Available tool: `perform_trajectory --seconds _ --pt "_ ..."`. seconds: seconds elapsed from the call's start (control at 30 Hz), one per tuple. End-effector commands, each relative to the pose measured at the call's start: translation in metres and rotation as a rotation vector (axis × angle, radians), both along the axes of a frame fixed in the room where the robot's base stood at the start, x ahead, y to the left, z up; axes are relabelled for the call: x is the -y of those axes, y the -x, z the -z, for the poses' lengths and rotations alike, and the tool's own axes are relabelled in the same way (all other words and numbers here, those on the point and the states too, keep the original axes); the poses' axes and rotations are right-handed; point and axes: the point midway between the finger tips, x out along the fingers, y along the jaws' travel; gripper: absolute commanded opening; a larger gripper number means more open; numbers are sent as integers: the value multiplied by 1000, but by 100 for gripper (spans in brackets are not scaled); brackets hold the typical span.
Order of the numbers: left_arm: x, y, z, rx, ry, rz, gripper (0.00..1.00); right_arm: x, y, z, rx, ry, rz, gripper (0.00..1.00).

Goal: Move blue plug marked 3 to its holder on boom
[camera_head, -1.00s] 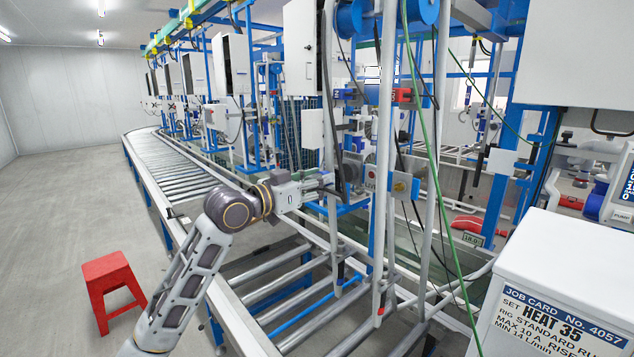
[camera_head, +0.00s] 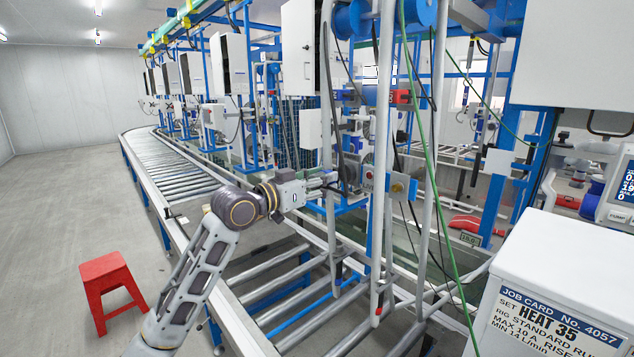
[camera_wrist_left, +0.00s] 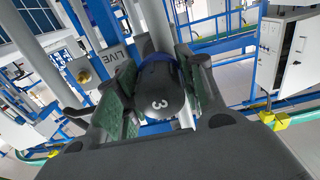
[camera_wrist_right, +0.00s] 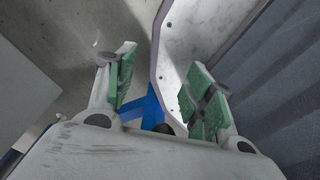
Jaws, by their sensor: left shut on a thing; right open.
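The dark plug marked 3 (camera_wrist_left: 160,92), with a blue band at its far end, is between the green-padded fingers of my left gripper (camera_wrist_left: 158,100). The gripper is shut on it. In the head view my left gripper (camera_head: 326,181) is beside the grey uprights of the nearest station; the plug is too small there to tell apart. A plate lettered LIVE (camera_wrist_left: 118,62) is left of the plug in the left wrist view. I cannot make out which part is the plug's holder. My right gripper (camera_wrist_right: 163,92) is open and empty in its wrist view.
Grey uprights (camera_head: 382,130) and hanging cables, one green (camera_head: 428,170), crowd the space by my left gripper. A roller conveyor (camera_head: 285,280) runs below. A white job-card cabinet (camera_head: 560,250) stands at right. A red stool (camera_head: 112,280) is on the open floor at left.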

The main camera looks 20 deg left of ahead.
Motion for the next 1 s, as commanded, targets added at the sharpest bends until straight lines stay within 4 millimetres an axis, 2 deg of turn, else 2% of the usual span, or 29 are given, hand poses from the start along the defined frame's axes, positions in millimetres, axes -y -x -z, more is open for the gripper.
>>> perform_trajectory --seconds 0.6,1.0 --pt "20 -29 -1 2 0 0 1 6 -1 -7 2 6 1 53" --pt "23 -34 0 1 -1 1 1 1 -2 -7 2 0 2 53"
